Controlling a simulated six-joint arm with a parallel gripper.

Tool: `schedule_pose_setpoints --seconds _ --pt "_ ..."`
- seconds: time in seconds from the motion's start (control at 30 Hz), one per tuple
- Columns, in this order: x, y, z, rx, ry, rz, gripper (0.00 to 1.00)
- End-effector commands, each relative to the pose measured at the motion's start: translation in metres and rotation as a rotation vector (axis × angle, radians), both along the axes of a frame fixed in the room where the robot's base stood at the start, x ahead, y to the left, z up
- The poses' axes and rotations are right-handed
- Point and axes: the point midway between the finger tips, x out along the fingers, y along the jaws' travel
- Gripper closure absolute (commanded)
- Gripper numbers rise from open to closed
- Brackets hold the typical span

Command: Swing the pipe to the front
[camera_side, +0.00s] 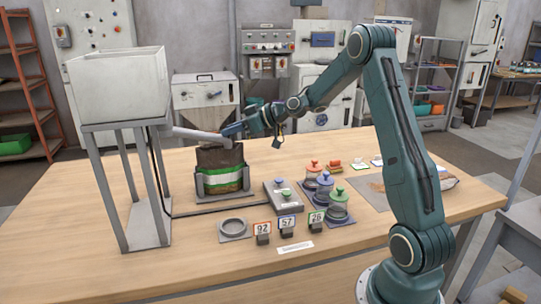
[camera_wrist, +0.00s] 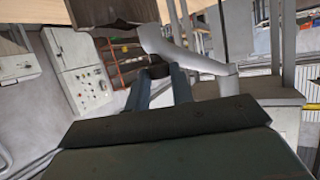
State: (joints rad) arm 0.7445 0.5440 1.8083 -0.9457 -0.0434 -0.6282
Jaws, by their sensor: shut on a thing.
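The pipe (camera_side: 200,134) is light grey and runs from the foot of the hopper (camera_side: 120,82) out to the right. Its free end is over the open top of the bag (camera_side: 220,168), which is brown with a green and white band and sits in a grey holder. My gripper (camera_side: 232,130) is at the pipe's free end. In the wrist view the pipe (camera_wrist: 195,58) passes just beyond my gripper (camera_wrist: 159,78), whose fingers are shut on a dark knob-like part at the pipe's end. The exact contact is partly hidden.
A button box (camera_side: 283,194), several lidded jars (camera_side: 325,188), number cards (camera_side: 287,222) and a round ring plate (camera_side: 233,227) stand on the table right and front of the bag. The hopper's legs (camera_side: 108,195) stand left. The table's front left is clear.

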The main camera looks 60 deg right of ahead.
Motion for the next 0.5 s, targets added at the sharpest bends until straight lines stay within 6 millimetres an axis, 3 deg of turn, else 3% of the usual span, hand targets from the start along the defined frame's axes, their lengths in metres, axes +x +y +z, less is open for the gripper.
schedule_pose_setpoints --seconds 0.5 --pt "-0.035 0.027 -0.003 0.002 0.011 -0.212 1.00"
